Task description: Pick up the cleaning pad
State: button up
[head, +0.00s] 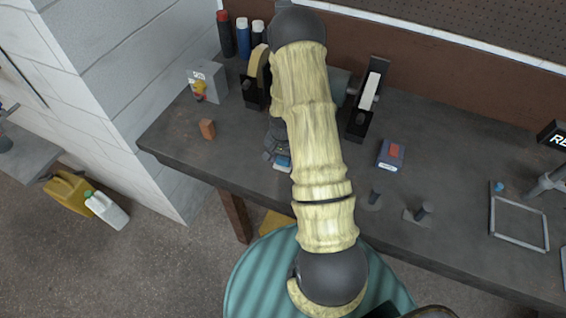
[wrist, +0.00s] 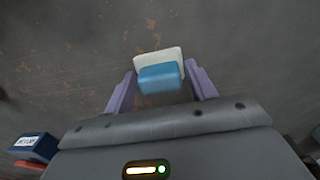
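The cleaning pad, a small block with a blue layer and a white layer, lies between my fingertips in the wrist view (wrist: 160,77). In the head view a blue and white bit of it shows on the bench beside my arm (head: 283,164). My gripper (wrist: 160,72) has its two purple fingers spread, one on each side of the pad. Narrow gaps seem to show between the fingers and the pad. In the head view my gripper (head: 276,150) is partly hidden behind my arm.
The dark bench (head: 440,185) holds an orange-brown block (head: 207,129), a grey box (head: 209,80), tape dispensers (head: 367,98), a blue box with red (head: 391,153), dark knobs and a metal frame (head: 520,220). Bottles (head: 242,38) stand at the wall. Bench surface around the pad is mostly clear.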

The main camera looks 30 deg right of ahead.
aim_at(283, 159)
jog(key=c, duration=0.4)
jog(key=shift+c, duration=0.2)
notch_tip(283, 159, up, 10)
jog(key=b, duration=0.3)
dwell(0.4)
